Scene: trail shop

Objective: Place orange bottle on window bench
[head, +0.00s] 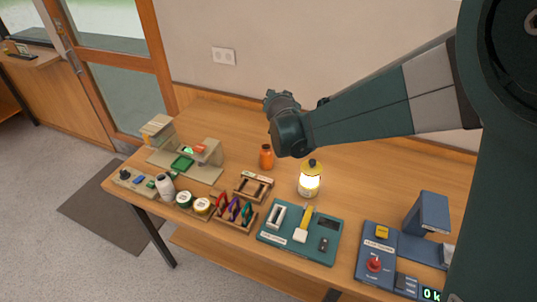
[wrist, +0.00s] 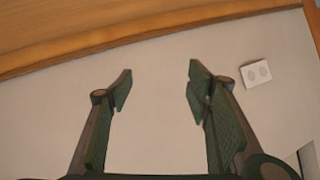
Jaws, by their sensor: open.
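The orange bottle (head: 266,157) stands upright on the wooden table, below and a little left of my arm's end in the head view. My gripper (head: 279,99) is raised above the back of the table; its fingers are hard to make out there. In the wrist view, my gripper (wrist: 160,84) is open, with nothing between its two fingers and the wall beyond them. The bottle is not in the wrist view. A wooden bench (head: 38,61) by the window at the far left is probably the window bench; it is cut off by the picture edge.
The wooden table (head: 220,115) carries a beige stand (head: 208,152), a lit lantern (head: 310,180), a teal panel (head: 270,234), a blue unit (head: 375,262) and several small items along its front. A glazed door (head: 120,60) and floor mat (head: 105,215) lie left of the table.

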